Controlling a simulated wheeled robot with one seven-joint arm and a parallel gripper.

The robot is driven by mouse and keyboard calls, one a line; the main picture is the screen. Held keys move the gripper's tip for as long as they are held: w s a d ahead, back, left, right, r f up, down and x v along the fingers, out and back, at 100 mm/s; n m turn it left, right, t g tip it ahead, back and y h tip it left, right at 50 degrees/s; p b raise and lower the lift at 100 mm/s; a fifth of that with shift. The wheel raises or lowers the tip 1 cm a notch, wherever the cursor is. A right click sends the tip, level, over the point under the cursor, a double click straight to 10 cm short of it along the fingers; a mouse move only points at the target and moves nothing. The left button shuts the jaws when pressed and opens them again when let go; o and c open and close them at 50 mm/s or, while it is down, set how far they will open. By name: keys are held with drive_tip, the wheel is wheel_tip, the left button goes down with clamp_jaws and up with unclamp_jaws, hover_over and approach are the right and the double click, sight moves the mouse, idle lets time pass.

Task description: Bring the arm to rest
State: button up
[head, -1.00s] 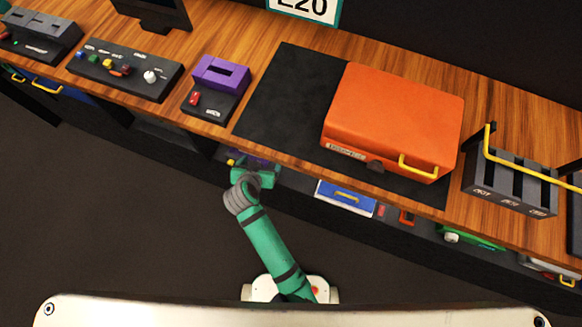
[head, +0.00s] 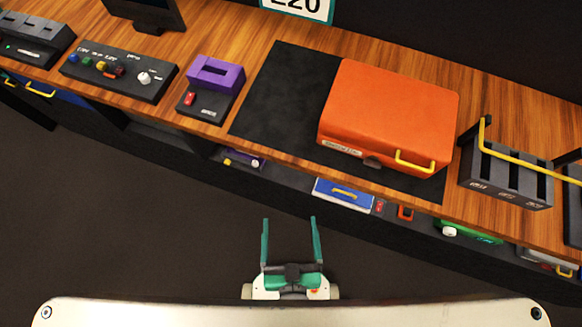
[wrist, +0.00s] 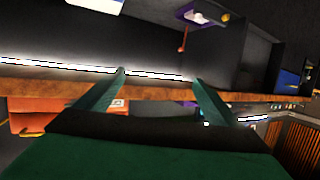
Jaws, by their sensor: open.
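My gripper (head: 290,240) is low in the head view, drawn in close to my white base, with its two green fingers spread and pointing toward the bench. Nothing is between the fingers. It is well apart from the wooden bench (head: 293,165) and touches nothing. In the wrist view my gripper (wrist: 160,78) shows both fingers wide apart, with the dark bench underside and a bright strip beyond them. The rest of my arm is mostly hidden behind and below the gripper.
On the bench stand an orange case (head: 390,115) on a black mat (head: 275,95), a purple device (head: 215,75), a knob panel (head: 118,73) and a slotted grey rack (head: 507,180). A blue drawer box (head: 343,194) sits below the bench edge. The dark floor between is clear.

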drive_tip(key=r, duration=0.1)
drive_tip(key=s+r, duration=0.1)
drive_tip(key=r, duration=0.1)
drive_tip(key=shift+s+d+r+m+t+h, duration=0.2)
drive_tip(key=shift+s+m+t+h, duration=0.1)
drive_tip(key=shift+s+t+h, duration=0.1)
drive_tip(key=shift+w, duration=0.15)
idle(1.0)
